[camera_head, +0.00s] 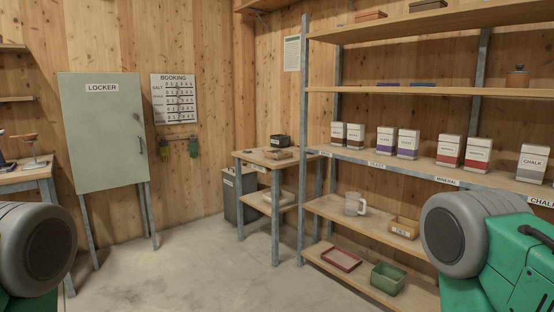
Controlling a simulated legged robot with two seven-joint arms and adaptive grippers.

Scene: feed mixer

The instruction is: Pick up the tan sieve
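I cannot pick out the tan sieve for certain. A small tan, flat item (278,154) lies on the small wooden table in the back corner, in front of a dark box; it is too small to tell what it is. A tan open box (404,227) with a white label sits on a lower board of the shelf rack at the right. Neither of my grippers is in view; only rounded grey and green parts of my arms show at the lower left and lower right.
The shelf rack (304,150) holds several labelled cartons, a clear jug (355,204), a red tray (341,259) and a green bin (388,278). A table (28,178) with scales is at far left. The middle floor is clear.

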